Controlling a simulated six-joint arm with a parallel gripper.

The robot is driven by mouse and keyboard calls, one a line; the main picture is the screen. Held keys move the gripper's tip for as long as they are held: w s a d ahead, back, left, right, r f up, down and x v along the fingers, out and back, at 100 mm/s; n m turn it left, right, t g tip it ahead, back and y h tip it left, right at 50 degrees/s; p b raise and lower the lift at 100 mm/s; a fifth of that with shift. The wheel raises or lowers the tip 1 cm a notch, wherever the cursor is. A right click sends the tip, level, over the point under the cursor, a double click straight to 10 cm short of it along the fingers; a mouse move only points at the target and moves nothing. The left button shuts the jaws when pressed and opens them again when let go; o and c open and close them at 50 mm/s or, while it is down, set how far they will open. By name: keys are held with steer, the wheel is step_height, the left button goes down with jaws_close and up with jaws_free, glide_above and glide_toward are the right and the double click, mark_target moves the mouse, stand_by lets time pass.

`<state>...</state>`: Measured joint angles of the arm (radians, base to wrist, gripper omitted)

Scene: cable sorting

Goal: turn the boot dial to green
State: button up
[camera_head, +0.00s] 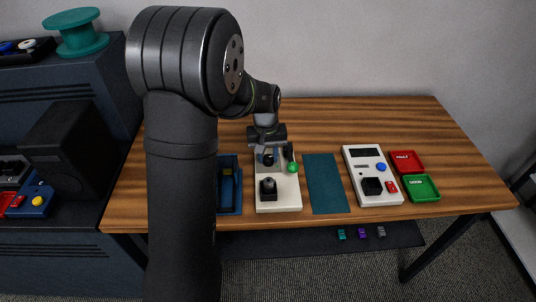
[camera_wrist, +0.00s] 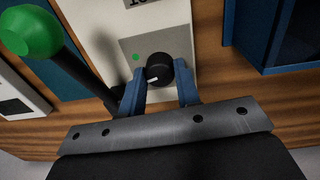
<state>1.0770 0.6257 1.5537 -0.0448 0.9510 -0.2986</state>
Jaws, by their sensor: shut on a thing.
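The boot dial (camera_wrist: 160,69) is a round black knob on a grey plate of the white device (camera_head: 285,203). Its white mark faces down and slightly left in the wrist view. A green dot (camera_wrist: 136,57) lies on the plate, up and left of the dial. My gripper (camera_wrist: 160,84) has its blue fingers on either side of the dial, shut on it. In the head view my gripper (camera_head: 268,156) is low over the back of the device and hides the dial. Other coloured dots around the dial cannot be seen.
A lever with a green ball (camera_head: 292,167) stands close beside my gripper, also in the wrist view (camera_wrist: 30,30). A black fixture (camera_head: 268,188) is at the device's front. A blue tray (camera_head: 237,206), teal mat (camera_head: 325,183), tester (camera_head: 394,198) and red and green trays (camera_head: 421,188) flank it.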

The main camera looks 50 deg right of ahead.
mark_target(266, 156)
steer(key=m, duration=0.4)
steer(key=shift+m, duration=2.2)
steer(key=o, duration=1)
steer(key=shift+c, duration=0.2)
steer(key=shift+r, duration=0.1)
step_height(266, 156, up, 17)
steer(key=shift+w+r, duration=0.15)
steer(key=shift+w, duration=0.25)
